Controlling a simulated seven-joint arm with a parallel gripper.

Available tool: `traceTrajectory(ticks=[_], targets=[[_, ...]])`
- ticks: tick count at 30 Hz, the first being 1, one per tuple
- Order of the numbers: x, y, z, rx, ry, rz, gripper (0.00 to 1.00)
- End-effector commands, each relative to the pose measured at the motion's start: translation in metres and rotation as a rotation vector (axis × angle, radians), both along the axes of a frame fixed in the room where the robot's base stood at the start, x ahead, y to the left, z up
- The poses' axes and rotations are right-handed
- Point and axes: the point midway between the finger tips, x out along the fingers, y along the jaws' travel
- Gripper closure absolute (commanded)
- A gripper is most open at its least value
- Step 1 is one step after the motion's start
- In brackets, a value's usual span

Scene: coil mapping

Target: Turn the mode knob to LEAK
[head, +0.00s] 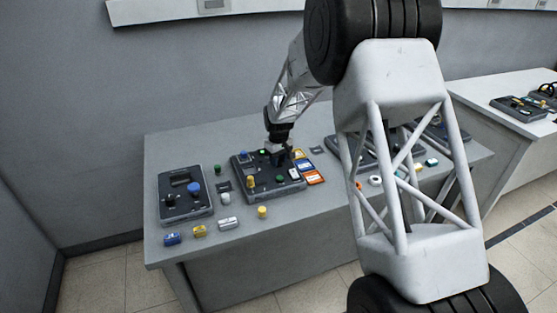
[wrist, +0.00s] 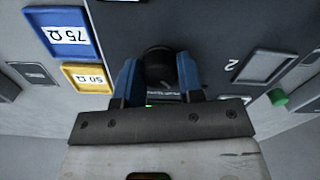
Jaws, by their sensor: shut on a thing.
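A dark control panel (head: 270,187) lies on the grey table in the head view and fills the middle of the wrist view. My gripper (wrist: 157,66) reaches down onto it; it also shows in the head view (head: 278,148). Its two blue fingers are shut on a round black knob (wrist: 158,70), one on each side. The knob's pointer and the mode lettering around it cannot be read. A small green light (wrist: 150,105) shows close to the gripper's base. I cannot read a LEAK mark.
Blue 75 Ω (wrist: 62,33) and yellow 50 Ω (wrist: 88,77) plates lie beside the panel. A second panel with a blue knob (head: 193,188) stands at left. Small coloured blocks, including a yellow one (head: 199,231), lie along the table's front. My arm hides part of the right side.

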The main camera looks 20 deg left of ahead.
Motion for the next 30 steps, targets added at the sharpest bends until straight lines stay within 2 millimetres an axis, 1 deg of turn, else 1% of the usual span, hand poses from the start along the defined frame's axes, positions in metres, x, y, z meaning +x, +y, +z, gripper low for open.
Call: traceTrajectory(ticks=[5, 11, 30], targets=[[-0.0005, -0.0001, -0.0007, 0.0, 0.001, -0.033, 0.89], [-0.0006, -0.0001, -0.0001, -0.001, 0.001, -0.125, 0.89], [-0.0007, 0.0003, 0.0, 0.0, 0.0, -0.628, 0.89]])
